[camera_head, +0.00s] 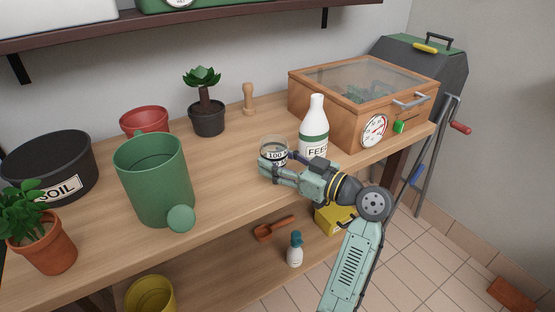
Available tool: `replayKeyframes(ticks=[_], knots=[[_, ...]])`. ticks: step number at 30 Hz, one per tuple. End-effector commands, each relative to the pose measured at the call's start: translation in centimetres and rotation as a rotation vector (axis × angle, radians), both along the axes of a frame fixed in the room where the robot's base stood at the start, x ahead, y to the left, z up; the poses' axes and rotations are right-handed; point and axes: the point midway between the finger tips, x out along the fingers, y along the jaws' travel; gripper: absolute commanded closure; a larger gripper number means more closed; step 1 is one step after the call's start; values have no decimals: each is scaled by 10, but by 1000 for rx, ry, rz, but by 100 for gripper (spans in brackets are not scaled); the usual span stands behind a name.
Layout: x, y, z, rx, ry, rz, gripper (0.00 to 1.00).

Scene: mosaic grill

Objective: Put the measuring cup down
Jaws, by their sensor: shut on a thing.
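The measuring cup (273,146) is a small clear glass with a dark band and a "100" label. My gripper (272,167) is shut on the cup at its lower part. The cup looks upright, over the wooden bench (235,170) near its front edge. I cannot tell whether its base touches the bench top, as my gripper hides it. The white feed bottle (314,118) with a green band stands right beside the cup, to its right and slightly behind.
A wooden box with a glass lid (360,85) stands right. Behind are a potted succulent (207,115) and a wooden dibber (249,100). Bench space between bucket and cup is clear.

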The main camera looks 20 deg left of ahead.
Motion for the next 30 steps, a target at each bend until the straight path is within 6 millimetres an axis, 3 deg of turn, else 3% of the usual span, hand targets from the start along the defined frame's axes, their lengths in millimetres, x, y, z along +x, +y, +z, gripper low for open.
replayKeyframes(ticks=[6, 7, 15, 28, 30], knots=[[0, 0, -5, 1, -1, 0, 88], [0, 0, -5, 0, 0, 0, 51], [0, 0, -4, 0, 0, 0, 33], [0, 0, 4, 0, 0, 0, 32], [-2, -11, -1, 1, 0, -4, 32]])
